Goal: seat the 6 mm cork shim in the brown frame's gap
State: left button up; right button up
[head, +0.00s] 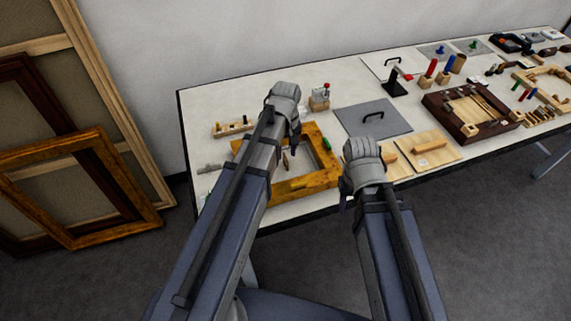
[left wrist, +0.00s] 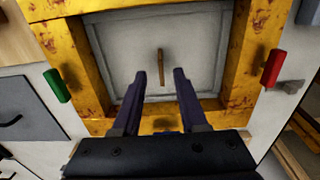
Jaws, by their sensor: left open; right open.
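The brown frame (head: 436,103) lies on the right part of the table with a pale inner panel; I cannot make out its gap. Several small brown pieces (head: 541,115) stand in a row to its right, too small to tell whether one is the 6 mm cork shim. My left gripper (left wrist: 157,76) is open and empty above a gilt frame (left wrist: 76,55), far left of the brown frame. A thin brown strip (left wrist: 161,66) shows beyond its fingertips, apart from them. My right gripper (head: 346,187) is open by the table's front edge, left of the brown frame; its fingertips are partly hidden.
A red handle (left wrist: 272,67) and a green handle (left wrist: 56,84) flank the gilt frame. A grey board (head: 360,120) with a black handle lies between the two frames. Wooden boards (head: 430,148) lie in front of it. Tools crowd the back right.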

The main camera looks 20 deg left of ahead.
aim_at(285, 157)
pick_arm(q)
notch_tip(285, 157, down, 4)
jog(key=b, duration=0.3)
jog(key=shift+a, duration=0.1)
jog(key=shift+r, duration=0.15)
jog(key=shift+c, duration=0.3)
grip_shut()
